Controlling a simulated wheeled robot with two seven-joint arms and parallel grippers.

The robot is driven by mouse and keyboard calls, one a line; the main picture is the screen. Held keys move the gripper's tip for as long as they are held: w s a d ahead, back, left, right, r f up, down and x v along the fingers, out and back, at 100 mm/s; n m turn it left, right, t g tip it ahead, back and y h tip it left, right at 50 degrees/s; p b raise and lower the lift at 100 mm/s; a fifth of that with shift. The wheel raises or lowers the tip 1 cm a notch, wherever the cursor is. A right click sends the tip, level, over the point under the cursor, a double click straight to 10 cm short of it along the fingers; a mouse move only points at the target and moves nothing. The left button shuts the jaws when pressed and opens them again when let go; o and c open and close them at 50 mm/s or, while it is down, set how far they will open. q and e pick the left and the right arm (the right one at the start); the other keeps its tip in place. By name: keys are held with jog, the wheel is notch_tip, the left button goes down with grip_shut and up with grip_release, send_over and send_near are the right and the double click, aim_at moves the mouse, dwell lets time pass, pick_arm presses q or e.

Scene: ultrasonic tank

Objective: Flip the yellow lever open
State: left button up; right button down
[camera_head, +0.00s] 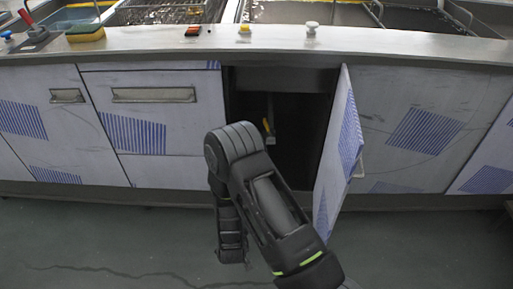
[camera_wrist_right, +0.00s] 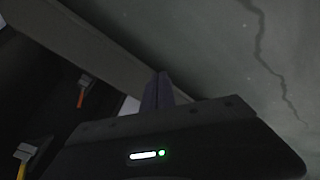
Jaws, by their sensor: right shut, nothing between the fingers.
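The yellow lever (camera_head: 267,126) hangs on a grey pipe inside the open, dark cabinet under the counter. In the right wrist view the yellow lever (camera_wrist_right: 21,160) is at the lower left edge, partly cut off. My right gripper (camera_wrist_right: 160,80) shows there with its fingers shut and empty, to the right of the lever and apart from it. In the head view my right arm reaches across the cabinet front, and its gripper is hidden. My left gripper is in neither view.
A second, orange lever (camera_wrist_right: 81,95) shows in the right wrist view. The cabinet door (camera_head: 338,150) stands open on the right of the opening. Closed drawers (camera_head: 150,135) are on the left. The counter (camera_head: 380,43) runs above, with small knobs and a sponge (camera_head: 86,34).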

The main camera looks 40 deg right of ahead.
aim_at(267, 127)
jog(key=w+d+r+n+t+h, duration=0.35)
jog(key=w+d+r, duration=0.25)
jog(key=w+d, duration=0.2)
jog(key=w+d+r+n+t+h, duration=0.1)
jog(key=w+d+r+n+h, duration=0.1)
jog(key=r+h, duration=0.2)
jog(key=w+d+r+n+t+h, duration=0.1)
jog(key=w+d+r+n+h, duration=0.1)
jog(key=r, duration=0.9)
jog(key=shift+w+d+r+n+h+p, duration=0.4)
jog(key=shift+w+h, duration=0.25)
jog(key=shift+h, duration=0.3)
jog(key=shift+d+f, duration=0.1)
jog(key=shift+f, duration=0.05)
jog(key=w+d+r+b, duration=0.2)
jog(key=w+d+b, duration=0.1)
jog(key=d, duration=0.7)
jog(key=shift+w+d, duration=0.3)
jog(key=shift+w, duration=0.15)
